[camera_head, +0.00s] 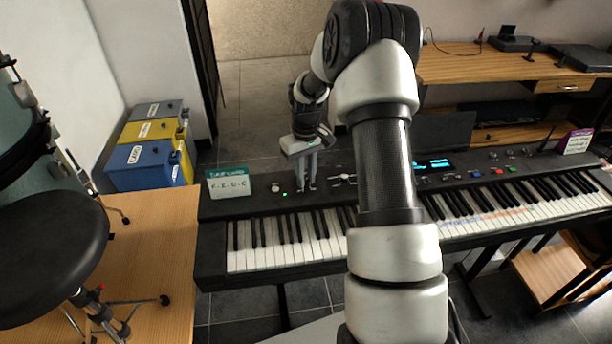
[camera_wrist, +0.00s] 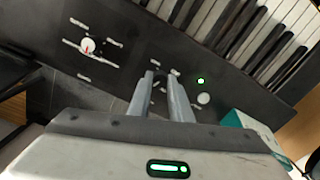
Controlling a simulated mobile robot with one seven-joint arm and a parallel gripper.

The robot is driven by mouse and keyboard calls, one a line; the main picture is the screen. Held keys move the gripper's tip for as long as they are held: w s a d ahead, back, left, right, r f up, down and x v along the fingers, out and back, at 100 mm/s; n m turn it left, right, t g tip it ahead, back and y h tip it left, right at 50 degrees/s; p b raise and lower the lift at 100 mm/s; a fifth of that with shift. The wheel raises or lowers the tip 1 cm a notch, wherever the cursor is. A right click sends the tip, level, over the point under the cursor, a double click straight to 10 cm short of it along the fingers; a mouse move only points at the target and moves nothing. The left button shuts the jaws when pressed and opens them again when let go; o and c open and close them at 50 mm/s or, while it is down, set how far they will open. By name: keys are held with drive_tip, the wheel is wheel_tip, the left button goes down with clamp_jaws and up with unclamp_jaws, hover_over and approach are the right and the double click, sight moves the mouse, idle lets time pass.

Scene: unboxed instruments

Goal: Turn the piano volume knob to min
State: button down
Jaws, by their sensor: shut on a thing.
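The dark piano (camera_head: 232,209) stands across the head view, with its control panel behind the keys. My gripper (camera_head: 306,188) points down onto the left part of that panel. In the wrist view its two fingers (camera_wrist: 161,76) are close together at the panel, shut on the piano volume knob. The fingers mostly hide that knob, so its pointer and setting cannot be read. A pale round control (camera_wrist: 204,98) and a green light (camera_wrist: 201,79) lie to the right of the fingertips. A white knob with a red mark (camera_wrist: 88,45) lies to the left, apart from the fingers.
A green-and-white card (camera_head: 230,186) stands at the piano's left end. Blue and yellow bins (camera_head: 143,165) are behind left, and a black stool (camera_head: 45,240) is at left. A wooden desk (camera_head: 460,68) is at back right. My arm covers the middle of the piano.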

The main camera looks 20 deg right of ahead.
drive_tip(key=n, duration=0.4)
drive_tip(key=shift+r+n, duration=0.1)
drive_tip(key=shift+n, duration=0.2)
drive_tip(key=n+p, duration=0.1)
drive_tip(key=n, duration=0.2)
drive_tip(key=shift+n, duration=0.4)
drive_tip(key=n+p, duration=0.1)
drive_tip(key=n, duration=0.3)
drive_tip(key=n+p, duration=0.1)
drive_tip(key=n, duration=0.3)
drive_tip(key=n+p, duration=0.1)
drive_tip(key=n, duration=0.3)
drive_tip(key=shift+n+p, duration=0.3)
drive_tip(key=shift+p, duration=0.05)
drive_tip(key=n+p, duration=0.1)
drive_tip(key=n, duration=0.2)
drive_tip(key=shift+n, duration=0.3)
drive_tip(key=n+p, duration=0.1)
drive_tip(key=n, duration=0.3)
drive_tip(key=shift+p, duration=0.3)
drive_tip(key=shift+n+p, duration=0.4)
drive_tip(key=shift+n, duration=1.2)
